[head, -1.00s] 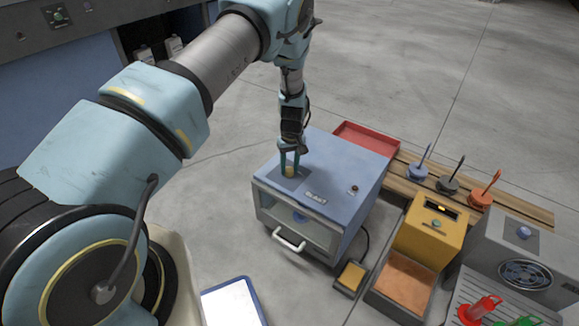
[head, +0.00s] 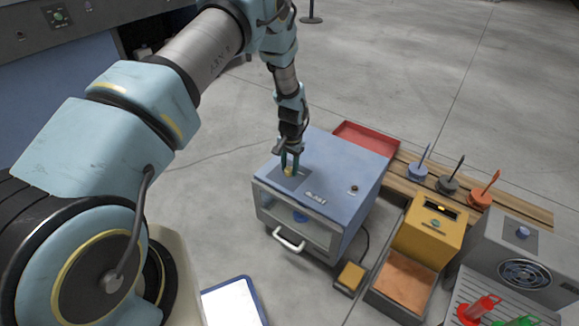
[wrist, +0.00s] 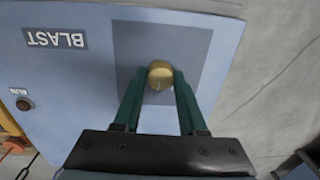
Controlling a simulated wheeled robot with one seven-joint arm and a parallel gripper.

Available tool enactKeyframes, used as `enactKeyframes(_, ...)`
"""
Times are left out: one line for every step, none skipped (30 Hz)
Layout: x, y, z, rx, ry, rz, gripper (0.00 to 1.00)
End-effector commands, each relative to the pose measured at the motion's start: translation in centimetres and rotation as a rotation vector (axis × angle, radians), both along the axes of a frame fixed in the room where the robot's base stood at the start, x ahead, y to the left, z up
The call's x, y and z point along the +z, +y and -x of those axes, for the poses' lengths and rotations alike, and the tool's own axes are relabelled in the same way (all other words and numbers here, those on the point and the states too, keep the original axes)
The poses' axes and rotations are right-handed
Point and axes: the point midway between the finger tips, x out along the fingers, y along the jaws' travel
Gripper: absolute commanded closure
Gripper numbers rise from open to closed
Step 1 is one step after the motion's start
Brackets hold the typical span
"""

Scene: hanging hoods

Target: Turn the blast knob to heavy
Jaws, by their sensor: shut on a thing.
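The blast cabinet (head: 345,165) is a blue box with a windowed front and a white handle. Its yellow blast knob (head: 289,171) sits on a dark grey plate on the top, and it also shows in the wrist view (wrist: 160,74). My gripper (head: 290,166) comes down from above, with its green fingers on both sides of the knob. In the wrist view my gripper (wrist: 160,88) is shut on the knob. A short light mark shows on the knob's face. Any setting words around the knob are too small or hidden to read.
A BLAST label (wrist: 55,39) and a small run button (wrist: 24,104) are on the same top. A red tray (head: 362,138) lies behind the cabinet. A yellow unit (head: 427,226) and a grey machine (head: 520,250) stand to the right. A small yellow pedal (head: 351,275) is on the floor.

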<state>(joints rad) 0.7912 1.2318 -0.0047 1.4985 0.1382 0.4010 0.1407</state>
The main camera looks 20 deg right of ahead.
Motion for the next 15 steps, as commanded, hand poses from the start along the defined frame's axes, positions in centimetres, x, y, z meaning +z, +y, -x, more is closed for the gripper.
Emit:
enactKeyframes(0.03, 0.05, -0.04, -0.042, 0.000, 0.000, 1.00)
enactKeyframes(0.03, 0.05, -0.03, -0.069, 0.001, 0.001, 1.00)
enactKeyframes(0.04, 0.05, -0.04, -0.108, 0.001, 0.001, 1.00)
enactKeyframes(0.04, 0.07, -0.04, -0.136, 0.001, 0.001, 1.00)
enactKeyframes(0.05, 0.09, -0.06, -0.164, 0.000, 0.000, 1.00)
enactKeyframes(0.04, 0.09, -0.05, -0.202, 0.000, 0.000, 1.00)
enactKeyframes(0.04, 0.07, -0.05, -0.231, 0.000, 0.000, 1.00)
enactKeyframes(0.04, 0.06, -0.03, -0.258, 0.000, 0.000, 1.00)
enactKeyframes(0.04, 0.06, -0.03, -0.294, 0.000, 0.001, 1.00)
enactKeyframes(0.05, 0.08, -0.07, -0.322, 0.000, 0.000, 1.00)
enactKeyframes(0.05, 0.10, -0.08, -0.346, 0.000, 0.000, 1.00)
enactKeyframes(0.05, 0.11, -0.10, -0.381, 0.000, 0.000, 1.00)
enactKeyframes(0.05, 0.09, -0.08, -0.406, -0.001, 0.001, 1.00)
enactKeyframes(0.04, 0.08, -0.06, -0.429, -0.001, 0.001, 1.00)
enactKeyframes(0.04, 0.06, -0.05, -0.460, -0.001, 0.001, 1.00)
